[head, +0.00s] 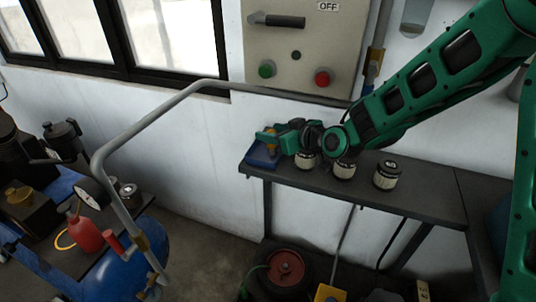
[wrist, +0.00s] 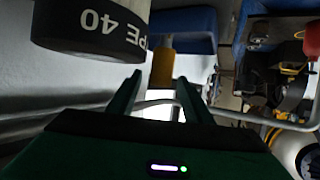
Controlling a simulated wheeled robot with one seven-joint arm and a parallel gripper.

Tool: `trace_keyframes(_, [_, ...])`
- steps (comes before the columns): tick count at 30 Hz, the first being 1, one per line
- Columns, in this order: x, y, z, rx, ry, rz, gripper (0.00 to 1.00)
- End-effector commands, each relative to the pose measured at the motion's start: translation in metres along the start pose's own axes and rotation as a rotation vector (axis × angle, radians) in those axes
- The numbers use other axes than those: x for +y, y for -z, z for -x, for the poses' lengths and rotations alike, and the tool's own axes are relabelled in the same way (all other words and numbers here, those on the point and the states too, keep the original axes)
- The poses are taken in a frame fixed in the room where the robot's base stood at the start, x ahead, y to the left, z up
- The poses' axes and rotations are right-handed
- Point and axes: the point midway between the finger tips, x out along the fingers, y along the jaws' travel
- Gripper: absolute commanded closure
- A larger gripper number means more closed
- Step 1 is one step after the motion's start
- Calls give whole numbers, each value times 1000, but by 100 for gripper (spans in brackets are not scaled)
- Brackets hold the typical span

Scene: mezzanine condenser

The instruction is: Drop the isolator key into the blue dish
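The blue dish (head: 262,158) sits at the left end of the dark shelf in the head view. It also shows at the top of the wrist view (wrist: 190,22). A yellow, roughly cylindrical piece, apparently the isolator key (wrist: 162,66), appears between and just past my fingertips in the wrist view, with the dish behind it. A small yellow patch of it (head: 272,146) shows over the dish in the head view. My gripper (head: 264,138) is over the dish. Its fingers (wrist: 159,80) stand apart, with a gap visible on both sides of the key. Whether the key touches the dish is unclear.
Several labelled jars stand along the shelf (head: 425,195), such as one at the right (head: 387,175); one looms close in the wrist view (wrist: 90,28). A grey handrail (head: 150,118) runs in front. A switch panel (head: 300,45) hangs above.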

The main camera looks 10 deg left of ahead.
Motion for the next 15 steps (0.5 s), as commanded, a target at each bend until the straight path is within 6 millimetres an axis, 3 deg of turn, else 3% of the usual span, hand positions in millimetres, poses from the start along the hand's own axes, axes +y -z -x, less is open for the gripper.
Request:
trace_keyframes(8, [0,0,2,0,-1,0,54])
trace_keyframes(15, [2,0,32,0,-3,-1,54])
